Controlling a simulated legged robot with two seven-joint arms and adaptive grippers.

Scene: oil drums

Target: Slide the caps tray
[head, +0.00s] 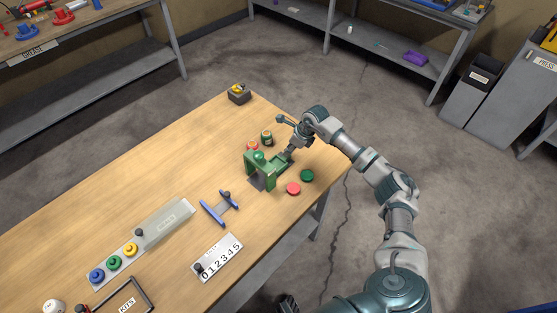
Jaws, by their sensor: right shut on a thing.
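The caps tray (100,285) is a long pale tray on the wooden table at the lower left. It holds a blue cap (97,275), a green cap (114,262) and a yellow cap (130,249) in a row. A dark knob (138,232) stands by the yellow cap, and a grey labelled cover (178,213) lies over the far end. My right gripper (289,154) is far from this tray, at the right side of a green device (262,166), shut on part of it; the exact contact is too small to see. My left gripper is not in view.
A blue-handled piece (219,206), a number plate (218,258) and a dark frame (125,300) lie near the tray. A red disc (293,189), a green disc (307,176) and a small jar (267,137) surround the device.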

